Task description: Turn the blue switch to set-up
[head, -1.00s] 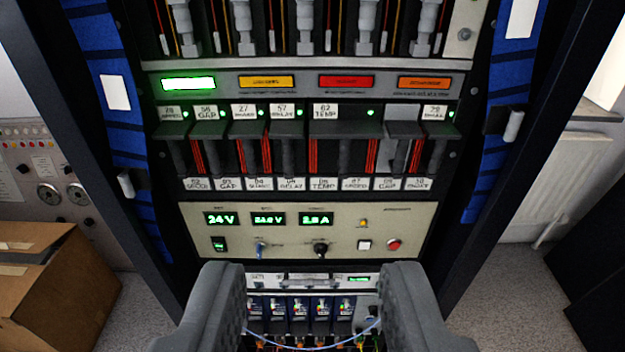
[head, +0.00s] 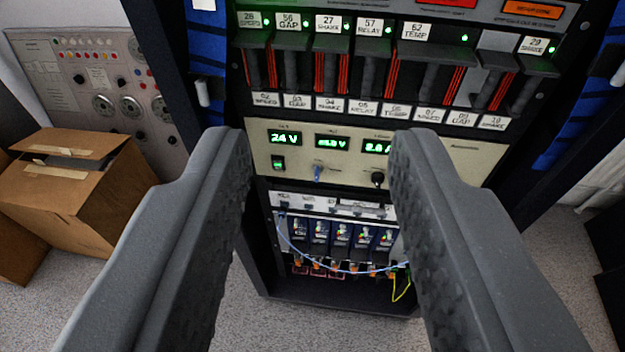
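The blue switch (head: 318,173) is a small blue lever on the beige power panel (head: 455,152) of the rack, below the middle green display. It points roughly up and down; its labels are too small to read. My gripper (head: 318,140) is open and empty, its two grey fingers wide apart. The switch shows between the fingers, farther off, with nothing touching it. A black knob (head: 377,179) sits right of the switch, close beside the right finger in the picture. The right finger hides the panel's part beyond the knob.
A green-lit rocker switch (head: 278,163) is left of the blue switch. Rows of labelled modules (head: 410,75) are above. A loose blue cable (head: 330,267) hangs across the lower modules. Cardboard boxes (head: 130,190) and a grey control panel (head: 95,90) stand at left.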

